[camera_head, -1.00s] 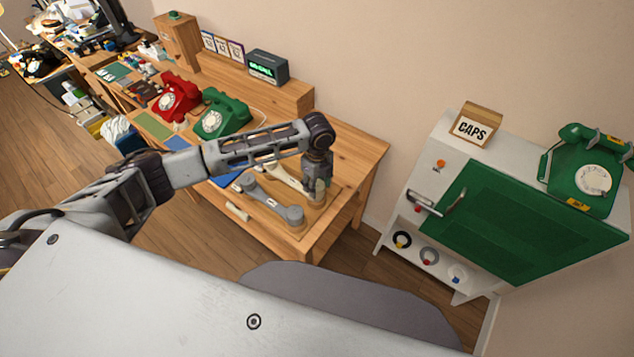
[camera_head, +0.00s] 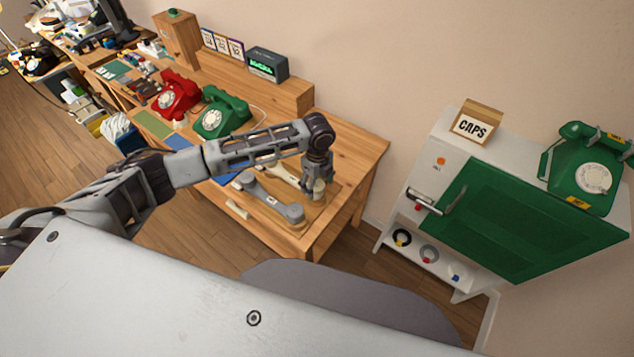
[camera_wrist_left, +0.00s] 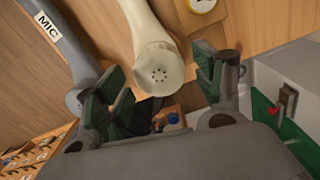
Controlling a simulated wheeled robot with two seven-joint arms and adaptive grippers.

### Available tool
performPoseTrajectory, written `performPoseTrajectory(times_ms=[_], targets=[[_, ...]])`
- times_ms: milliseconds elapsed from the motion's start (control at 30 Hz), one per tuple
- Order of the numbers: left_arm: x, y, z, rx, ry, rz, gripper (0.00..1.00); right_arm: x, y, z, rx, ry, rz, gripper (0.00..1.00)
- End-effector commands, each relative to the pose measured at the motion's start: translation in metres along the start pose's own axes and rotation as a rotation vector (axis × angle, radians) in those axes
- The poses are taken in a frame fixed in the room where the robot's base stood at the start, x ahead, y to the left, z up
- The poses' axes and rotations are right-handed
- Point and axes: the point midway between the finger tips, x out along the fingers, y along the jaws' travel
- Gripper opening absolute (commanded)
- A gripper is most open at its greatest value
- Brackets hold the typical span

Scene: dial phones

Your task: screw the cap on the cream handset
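The cream handset (camera_head: 283,172) lies on the wooden bench, partly hidden by my left arm. Its near end stands under my left gripper (camera_head: 318,176). In the left wrist view the cream handset (camera_wrist_left: 145,30) comes down from the top, and its end shows a cream cap face (camera_wrist_left: 160,75) with small holes. How tightly this cap sits cannot be told. My left gripper (camera_wrist_left: 163,88) is open, with a green-padded finger on each side of the end and gaps between. My right gripper is not in view.
A grey handset (camera_head: 265,198) labelled MIC lies beside the cream one. Red (camera_head: 178,97) and green (camera_head: 222,115) phones stand farther back. At right is a white cabinet (camera_head: 425,150) with a green panel (camera_head: 530,220), a CAPS sign (camera_head: 474,124) and rings below.

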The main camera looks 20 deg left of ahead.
Motion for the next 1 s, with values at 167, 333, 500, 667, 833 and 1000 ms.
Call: performPoseTrajectory(times_ms=[167, 333, 500, 667, 833, 1000], targets=[[0.0, 0.0, 0.0, 0.0, 0.0, 0.0, 0.73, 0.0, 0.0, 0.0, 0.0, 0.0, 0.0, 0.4], [0.0, 0.0, 0.0, 0.0, 0.0, 0.0, 0.73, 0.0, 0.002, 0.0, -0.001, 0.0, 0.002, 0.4], [-0.006, 0.0, 0.0, 0.0, 0.0, 0.0, 0.73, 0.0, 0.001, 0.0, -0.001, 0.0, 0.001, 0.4], [-0.02, -0.001, 0.0, 0.0, 0.0, -0.002, 0.73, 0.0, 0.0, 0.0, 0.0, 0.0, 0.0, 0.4], [-0.043, -0.001, 0.0, 0.0, -0.001, -0.002, 0.73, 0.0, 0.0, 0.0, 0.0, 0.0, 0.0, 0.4], [-0.069, -0.001, 0.0, 0.0, 0.0, -0.002, 0.73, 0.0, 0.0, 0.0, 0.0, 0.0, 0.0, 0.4]])
